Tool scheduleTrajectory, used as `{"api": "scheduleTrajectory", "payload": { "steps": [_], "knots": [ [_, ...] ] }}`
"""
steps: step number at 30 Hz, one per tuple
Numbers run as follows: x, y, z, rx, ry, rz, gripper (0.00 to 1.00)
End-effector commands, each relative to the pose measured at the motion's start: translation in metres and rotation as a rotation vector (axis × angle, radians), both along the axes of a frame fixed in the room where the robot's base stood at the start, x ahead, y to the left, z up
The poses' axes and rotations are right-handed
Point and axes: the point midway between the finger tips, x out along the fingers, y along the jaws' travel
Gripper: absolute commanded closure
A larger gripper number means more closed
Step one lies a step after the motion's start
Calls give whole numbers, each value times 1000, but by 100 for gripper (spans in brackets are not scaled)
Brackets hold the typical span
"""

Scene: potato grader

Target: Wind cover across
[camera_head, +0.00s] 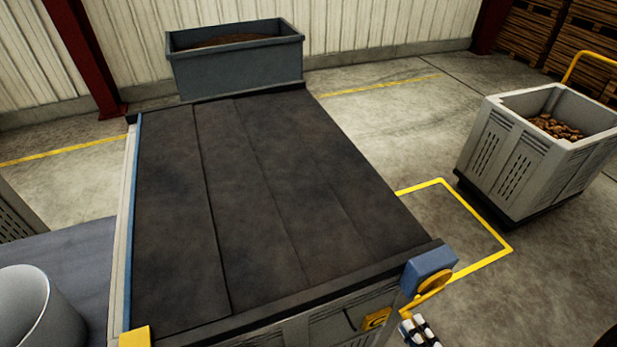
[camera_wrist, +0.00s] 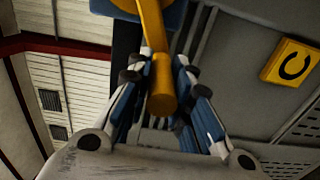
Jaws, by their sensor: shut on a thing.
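A dark cover (camera_head: 255,190) with several lengthwise seams lies flat over the large box in the head view. It spans from the blue-edged left side to the right edge. A blue crank housing (camera_head: 430,268) with a yellow hub sits at the near right corner. The yellow crank handle (camera_head: 423,300) hangs below it and also shows in the wrist view (camera_wrist: 162,88). My gripper (camera_head: 418,328) is at the handle, its blue and white fingers on both sides of the grip in the wrist view (camera_wrist: 163,72). It is shut on the handle. The cover is outside the wrist view.
A yellow C plate (camera_head: 376,320) is on the box's front wall, left of the crank. A grey trough (camera_head: 237,72) stands at the far end. A grey crate of potatoes (camera_head: 510,165) stands at right, with clear floor between. A white bucket (camera_head: 22,305) is at left.

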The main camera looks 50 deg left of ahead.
Motion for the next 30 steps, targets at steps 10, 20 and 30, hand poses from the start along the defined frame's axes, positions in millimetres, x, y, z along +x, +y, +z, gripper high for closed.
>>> {"api": "scheduleTrajectory", "payload": {
  "steps": [10,20,30],
  "knots": [
    [24,-9,-28,6,-15,-19,100],
    [42,-16,-40,7,-21,-19,100],
    [59,-21,-49,8,-21,-14,100]
  ]
}}
